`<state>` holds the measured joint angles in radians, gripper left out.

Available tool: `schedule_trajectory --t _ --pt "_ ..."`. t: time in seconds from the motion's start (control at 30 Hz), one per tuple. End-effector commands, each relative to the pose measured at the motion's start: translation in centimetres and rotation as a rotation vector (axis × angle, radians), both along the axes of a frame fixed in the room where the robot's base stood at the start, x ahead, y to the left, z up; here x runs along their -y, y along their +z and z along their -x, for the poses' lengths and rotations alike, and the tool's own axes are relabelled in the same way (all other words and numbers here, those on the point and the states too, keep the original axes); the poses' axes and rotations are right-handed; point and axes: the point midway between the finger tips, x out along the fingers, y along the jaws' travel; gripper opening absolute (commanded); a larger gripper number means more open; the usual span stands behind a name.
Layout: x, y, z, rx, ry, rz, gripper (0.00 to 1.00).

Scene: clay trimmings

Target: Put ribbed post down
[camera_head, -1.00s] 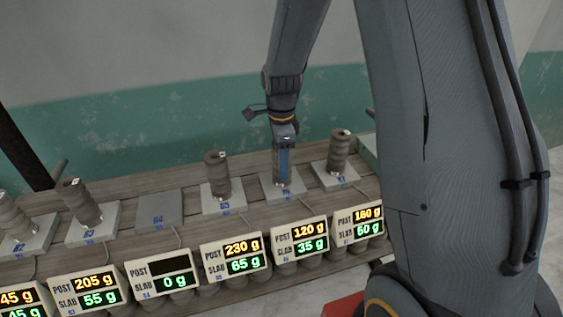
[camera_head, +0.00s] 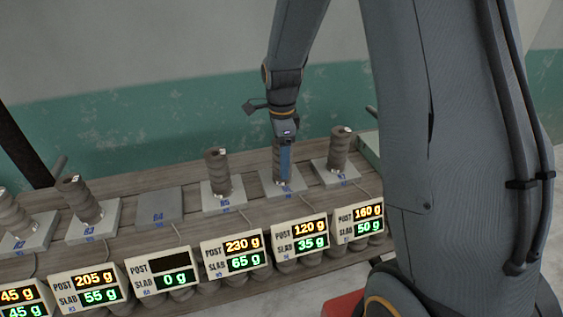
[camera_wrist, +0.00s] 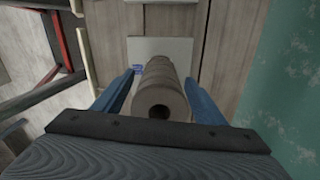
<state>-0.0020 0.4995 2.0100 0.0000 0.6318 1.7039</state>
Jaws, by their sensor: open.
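A brown ribbed post (camera_wrist: 160,88) stands upright on a pale slab (camera_wrist: 178,48) in the wrist view, between the two blue fingers of my gripper (camera_wrist: 160,92). Gaps show between the fingers and the post, so my gripper is open around it. In the head view my gripper (camera_head: 284,160) points down at the slab marked 86, and the post (camera_head: 277,158) is partly hidden behind a finger. The display (camera_head: 300,240) in front of this slab reads post 120 g, slab 35 g.
Similar posts stand on slabs to the left (camera_head: 217,172) and right (camera_head: 339,150), close to my gripper. Slab 84 (camera_head: 160,206) is bare and its display (camera_head: 162,272) reads slab 0 g. Several displays line the shelf's front.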

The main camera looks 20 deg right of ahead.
Motion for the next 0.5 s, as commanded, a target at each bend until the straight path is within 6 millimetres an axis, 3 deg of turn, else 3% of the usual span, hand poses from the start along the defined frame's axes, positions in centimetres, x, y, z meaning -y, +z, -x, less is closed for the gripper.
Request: schedule_trajectory --t 0.5 --pt "0.0 9.2 -0.1 0.004 0.000 0.000 0.65"
